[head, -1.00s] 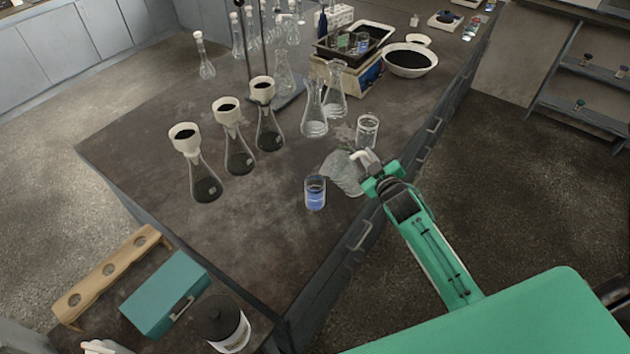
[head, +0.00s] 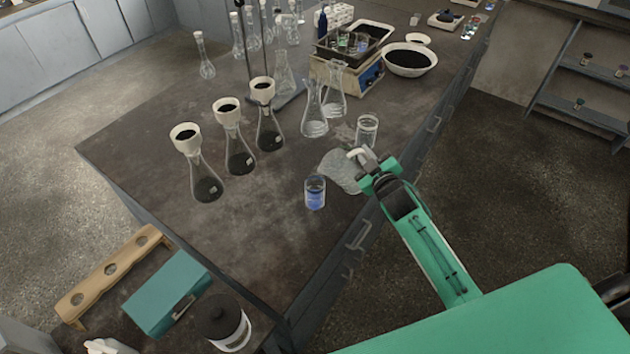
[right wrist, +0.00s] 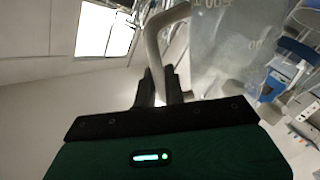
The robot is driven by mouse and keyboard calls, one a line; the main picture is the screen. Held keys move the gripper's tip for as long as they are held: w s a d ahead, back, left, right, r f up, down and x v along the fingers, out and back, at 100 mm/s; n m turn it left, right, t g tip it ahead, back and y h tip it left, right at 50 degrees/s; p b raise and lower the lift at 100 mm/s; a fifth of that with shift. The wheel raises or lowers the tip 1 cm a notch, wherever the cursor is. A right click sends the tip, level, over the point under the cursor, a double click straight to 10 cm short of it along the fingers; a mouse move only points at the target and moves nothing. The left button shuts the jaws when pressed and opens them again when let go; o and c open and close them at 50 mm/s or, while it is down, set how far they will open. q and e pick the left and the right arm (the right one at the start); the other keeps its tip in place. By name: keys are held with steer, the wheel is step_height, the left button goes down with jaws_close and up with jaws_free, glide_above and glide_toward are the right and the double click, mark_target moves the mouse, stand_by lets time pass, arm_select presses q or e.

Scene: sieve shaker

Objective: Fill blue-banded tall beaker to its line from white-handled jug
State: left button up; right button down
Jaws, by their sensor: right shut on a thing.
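The clear jug (head: 342,171) with a white handle is tilted, its body leaning left toward the beaker, near the bench's right edge. My right gripper (head: 365,165) is shut on its white handle. In the right wrist view the fingers (right wrist: 160,88) close on the white handle (right wrist: 160,40), with the clear jug body (right wrist: 225,40) to the right. The beaker with blue (head: 315,192) stands upright on the bench, left of and in front of the jug. Blue shows in its lower part; whether this is band or liquid, I cannot tell. My left gripper is not in view.
Another clear beaker (head: 367,130) stands just behind the jug. Two clear flasks (head: 314,118) stand behind left. Several flasks with white funnels (head: 240,155) stand further left. The bench (head: 250,225) is clear left of and in front of the blue beaker.

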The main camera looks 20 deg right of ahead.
steer(key=shift+w+a+r+n+p, duration=0.1)
steer(key=shift+a+r+n+p, duration=0.35)
steer(key=shift+r, duration=0.25)
stand_by(2.2)
